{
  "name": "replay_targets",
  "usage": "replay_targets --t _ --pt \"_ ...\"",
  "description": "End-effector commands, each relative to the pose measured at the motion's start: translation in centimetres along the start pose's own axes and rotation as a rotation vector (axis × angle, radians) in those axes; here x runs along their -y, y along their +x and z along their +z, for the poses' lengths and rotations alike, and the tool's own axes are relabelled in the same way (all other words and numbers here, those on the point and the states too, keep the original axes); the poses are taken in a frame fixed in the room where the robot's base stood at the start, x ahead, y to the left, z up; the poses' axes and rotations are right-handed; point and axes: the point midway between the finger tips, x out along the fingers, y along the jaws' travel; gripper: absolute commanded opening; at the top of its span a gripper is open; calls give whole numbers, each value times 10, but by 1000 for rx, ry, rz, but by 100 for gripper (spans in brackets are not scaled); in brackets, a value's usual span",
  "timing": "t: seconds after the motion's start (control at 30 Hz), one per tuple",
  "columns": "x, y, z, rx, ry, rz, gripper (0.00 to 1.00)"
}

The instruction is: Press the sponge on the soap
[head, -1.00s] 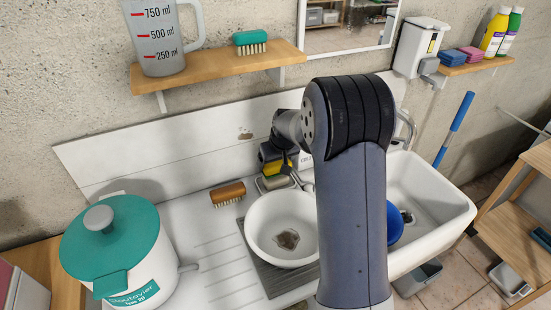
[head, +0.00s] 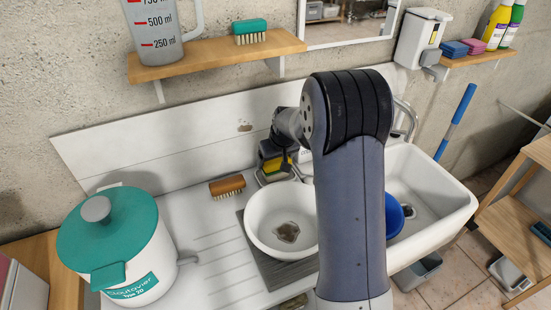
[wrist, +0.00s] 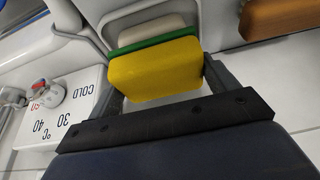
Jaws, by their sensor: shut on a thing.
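My gripper (wrist: 160,80) is shut on the sponge (wrist: 152,68), a yellow block with a green scouring layer on its far side. In the head view the sponge (head: 273,164) shows as a small yellow patch below my wrist, partly hidden. The pale beige soap (wrist: 150,35) lies in a grey dish (wrist: 94,22), right beyond the green layer. The sponge covers part of the soap in the wrist view. I cannot tell whether sponge and soap touch. In the head view the soap is mostly hidden.
An orange-brown brush (head: 227,187) lies left of the dish. A white bowl (head: 262,248) stands in front on a grey mat. A tap with temperature marks (wrist: 75,95) is close by. A white pot with teal lid (head: 110,225) stands left; the sink (head: 440,195) is right.

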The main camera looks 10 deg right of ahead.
Motion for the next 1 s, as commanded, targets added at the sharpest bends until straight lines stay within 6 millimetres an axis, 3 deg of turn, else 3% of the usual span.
replay_targets --t 1.0 --pt "0 9 4 0 0 0 63"
